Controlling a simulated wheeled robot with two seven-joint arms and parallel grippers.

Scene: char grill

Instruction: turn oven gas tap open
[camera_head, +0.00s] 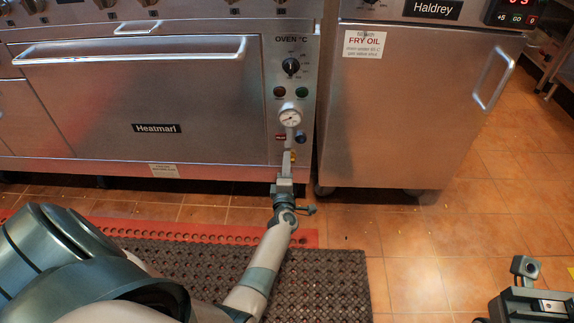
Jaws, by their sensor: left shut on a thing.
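The oven gas tap (293,155) shows as a small yellow part low on the oven's right-hand panel, below the gauge (290,118). My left gripper (288,160) reaches up to it from below and is shut on it. The fingers hide most of the tap, so I cannot tell its exact angle. My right gripper (525,284) shows only partly in the lower right corner, far from the oven. Its jaws cannot be made out.
A fryer cabinet (400,120) stands close on the right. A dark mat (330,285) lies on the tiled floor.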

